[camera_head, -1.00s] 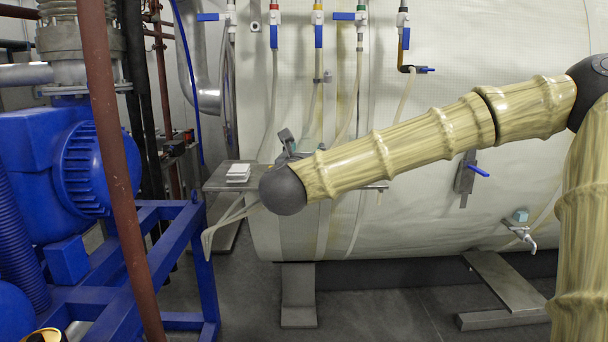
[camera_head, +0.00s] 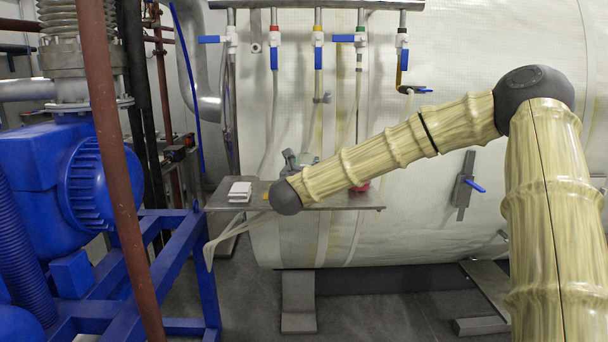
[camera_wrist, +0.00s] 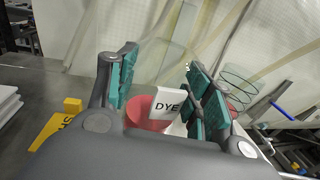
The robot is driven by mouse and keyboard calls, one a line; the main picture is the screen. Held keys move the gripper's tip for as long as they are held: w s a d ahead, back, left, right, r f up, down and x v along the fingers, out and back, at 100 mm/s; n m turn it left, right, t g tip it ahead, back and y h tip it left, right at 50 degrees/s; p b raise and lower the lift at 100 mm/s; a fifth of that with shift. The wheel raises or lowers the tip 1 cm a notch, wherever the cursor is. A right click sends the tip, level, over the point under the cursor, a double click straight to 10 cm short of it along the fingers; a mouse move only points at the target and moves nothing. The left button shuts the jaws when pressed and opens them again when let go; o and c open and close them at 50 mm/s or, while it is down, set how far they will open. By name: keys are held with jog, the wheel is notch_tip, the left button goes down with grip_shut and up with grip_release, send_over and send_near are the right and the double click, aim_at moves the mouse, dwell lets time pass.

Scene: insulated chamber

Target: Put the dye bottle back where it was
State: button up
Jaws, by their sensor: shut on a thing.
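The dye bottle (camera_wrist: 143,109) is clear with red liquid low in it and a white label reading DYE. My gripper (camera_wrist: 160,85) has its teal-padded fingers on both sides of the bottle and is shut on it. In the head view my gripper (camera_head: 290,162) is over the grey shelf (camera_head: 330,204) in front of the white tank, mostly behind my wrist joint. I cannot make out the held bottle there, nor tell whether its base touches the shelf.
A white stack (camera_head: 240,190) lies on the shelf's left end. A yellow lettered object (camera_wrist: 58,128) lies left of my gripper in the wrist view. Another clear vessel (camera_wrist: 237,82) stands to the right there. Hoses hang from valves above. A brown pipe (camera_head: 112,150) and blue frame (camera_head: 165,270) stand left.

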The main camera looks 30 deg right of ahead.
jog(key=shift+w+d+p, duration=0.15)
jog(key=shift+w+p, duration=0.1)
jog(key=shift+p, duration=0.05)
notch_tip(320, 180, down, 3)
jog(key=shift+w+p, duration=0.1)
jog(key=shift+p, duration=0.8)
jog(key=shift+f, duration=0.3)
jog(key=shift+f, duration=0.15)
jog(key=o, duration=1.1)
jog(key=shift+r, duration=0.25)
